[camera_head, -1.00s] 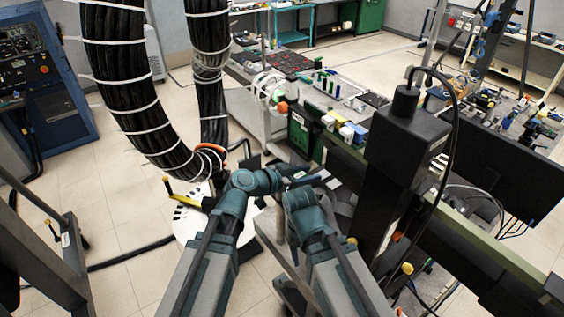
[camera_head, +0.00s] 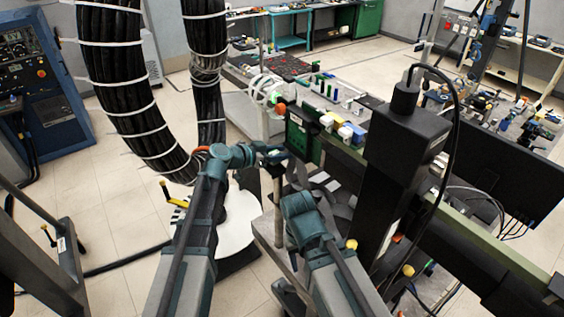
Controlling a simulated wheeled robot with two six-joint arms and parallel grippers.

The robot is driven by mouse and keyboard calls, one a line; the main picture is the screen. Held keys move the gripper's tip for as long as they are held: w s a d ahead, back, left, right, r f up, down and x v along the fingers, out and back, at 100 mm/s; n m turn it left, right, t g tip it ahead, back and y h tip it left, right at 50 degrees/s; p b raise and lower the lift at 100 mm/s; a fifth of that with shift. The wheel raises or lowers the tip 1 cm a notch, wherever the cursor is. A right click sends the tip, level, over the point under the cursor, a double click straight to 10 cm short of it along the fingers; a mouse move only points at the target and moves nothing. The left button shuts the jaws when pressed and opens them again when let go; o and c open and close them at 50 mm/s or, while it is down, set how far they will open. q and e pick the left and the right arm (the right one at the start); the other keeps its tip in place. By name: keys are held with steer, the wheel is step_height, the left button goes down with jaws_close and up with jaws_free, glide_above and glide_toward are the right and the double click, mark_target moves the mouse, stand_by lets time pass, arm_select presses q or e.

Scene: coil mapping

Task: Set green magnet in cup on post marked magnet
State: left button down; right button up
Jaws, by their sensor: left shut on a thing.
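My left gripper (camera_head: 276,155) is at the end of the teal arm left of the picture's middle. It is shut on the green magnet, which is too small and covered to make out clearly. A slim grey post (camera_head: 278,195) stands upright directly below the gripper. The post's cup and any marking on it cannot be made out, and I cannot tell whether the magnet touches it. My right arm's teal wrist (camera_head: 299,205) is just right of the post. Its fingers are hidden.
A thick black cable bundle (camera_head: 122,90) hangs at the left. A black column unit (camera_head: 400,150) and a green-edged rail (camera_head: 470,240) stand at the right. A white disc (camera_head: 236,225) lies low behind my left arm. White coils (camera_head: 266,92) are beyond the gripper.

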step_height(320, 180, down, 3)
steer(key=shift+f+b, duration=0.2)
steer(key=shift+b, duration=1)
